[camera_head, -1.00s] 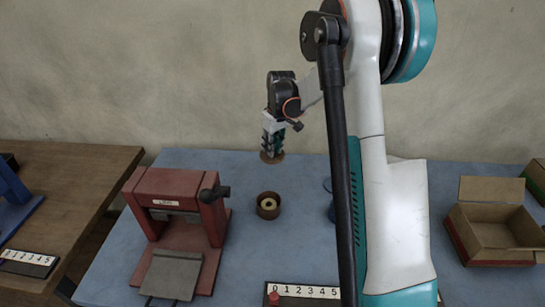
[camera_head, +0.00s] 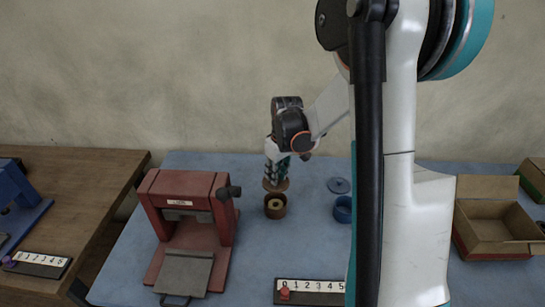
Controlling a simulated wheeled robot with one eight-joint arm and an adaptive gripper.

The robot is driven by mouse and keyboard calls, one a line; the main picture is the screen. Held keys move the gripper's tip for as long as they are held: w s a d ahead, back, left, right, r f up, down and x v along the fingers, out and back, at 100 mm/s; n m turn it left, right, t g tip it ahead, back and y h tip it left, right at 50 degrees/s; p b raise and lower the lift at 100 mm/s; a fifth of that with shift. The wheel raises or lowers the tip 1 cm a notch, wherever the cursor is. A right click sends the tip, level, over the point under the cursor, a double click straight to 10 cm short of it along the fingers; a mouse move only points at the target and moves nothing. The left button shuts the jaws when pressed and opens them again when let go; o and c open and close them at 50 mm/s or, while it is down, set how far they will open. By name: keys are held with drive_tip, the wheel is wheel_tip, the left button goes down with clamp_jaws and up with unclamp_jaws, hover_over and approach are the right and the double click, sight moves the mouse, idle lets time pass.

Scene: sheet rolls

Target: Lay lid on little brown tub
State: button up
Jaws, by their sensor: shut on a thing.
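The little brown tub (camera_head: 276,212) stands open on the blue table, with a pale ring-shaped thing inside it. My gripper (camera_head: 275,178) points down and is shut on a brown disc-shaped lid (camera_head: 276,186). The lid is just behind and above the tub in the picture and overlaps its far rim. I cannot tell whether it touches the rim. The fingertips are small and partly blend with the lid.
A red roller press (camera_head: 190,220) stands left of the tub. A blue tub (camera_head: 343,214) and a blue lid (camera_head: 339,185) are to the right, close to my arm. A numbered strip (camera_head: 312,286) lies in front. An open cardboard box (camera_head: 490,247) stands at the right.

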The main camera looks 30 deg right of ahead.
drive_tip(key=shift+s+a+f, duration=0.3)
drive_tip(key=shift+s, duration=0.15)
drive_tip(key=shift+f+b, duration=2.25)
drive_tip(key=shift+f, duration=0.9)
drive_tip(key=shift+f+b, duration=0.4)
drive_tip(key=shift+b, duration=0.2)
drive_tip(key=o, duration=1.4)
drive_tip(key=shift+r, duration=0.1)
drive_tip(key=shift+r+p, duration=2.35)
drive_tip(key=shift+r, duration=1.1)
